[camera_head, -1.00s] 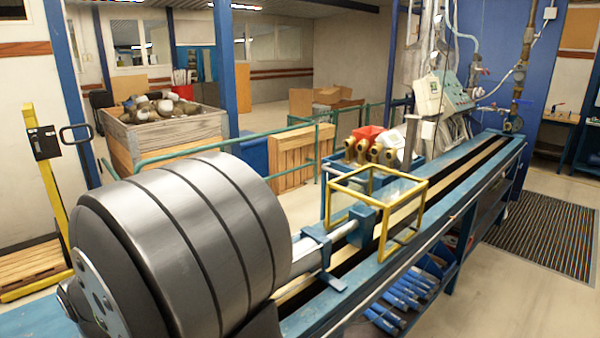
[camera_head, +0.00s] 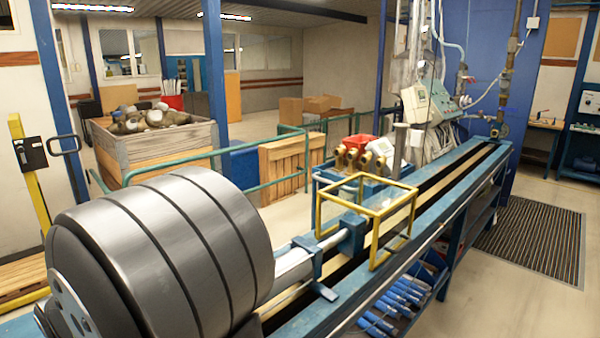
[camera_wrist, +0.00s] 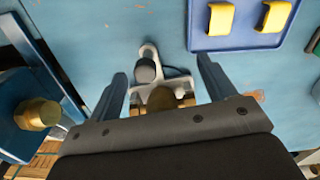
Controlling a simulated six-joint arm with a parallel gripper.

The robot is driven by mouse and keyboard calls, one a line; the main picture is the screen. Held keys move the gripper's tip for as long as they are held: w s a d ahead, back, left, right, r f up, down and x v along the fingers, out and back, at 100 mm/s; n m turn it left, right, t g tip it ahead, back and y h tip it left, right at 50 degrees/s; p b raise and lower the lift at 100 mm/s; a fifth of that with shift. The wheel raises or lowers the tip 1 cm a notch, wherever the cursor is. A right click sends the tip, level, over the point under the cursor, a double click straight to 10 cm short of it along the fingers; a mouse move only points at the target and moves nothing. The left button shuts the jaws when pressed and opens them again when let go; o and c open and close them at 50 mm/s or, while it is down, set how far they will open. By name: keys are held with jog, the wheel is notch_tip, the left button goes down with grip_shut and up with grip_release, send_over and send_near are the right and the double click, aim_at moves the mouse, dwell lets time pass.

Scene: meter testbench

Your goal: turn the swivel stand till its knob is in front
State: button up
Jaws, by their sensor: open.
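In the wrist view my gripper (camera_wrist: 161,67) is open, its two dark fingers spread on either side of a small pale grey stand (camera_wrist: 150,53). The stand rests on a blue surface. A dark round knob (camera_wrist: 146,70) shows on it, off to the left of the middle between the fingers. A brass part (camera_wrist: 160,99) lies nearer my palm, and the palm hides what is below it. I see no finger touching the stand. I cannot make out the stand or my gripper in the head view.
A blue tray (camera_wrist: 196,42) with yellow blocks lies at the upper right of the wrist view. A blue block with a brass knob (camera_wrist: 37,115) is at the left. The head view shows a long blue bench (camera_head: 440,215) with a yellow wire frame (camera_head: 320,214) on it.

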jog(key=shift+r, duration=2.75)
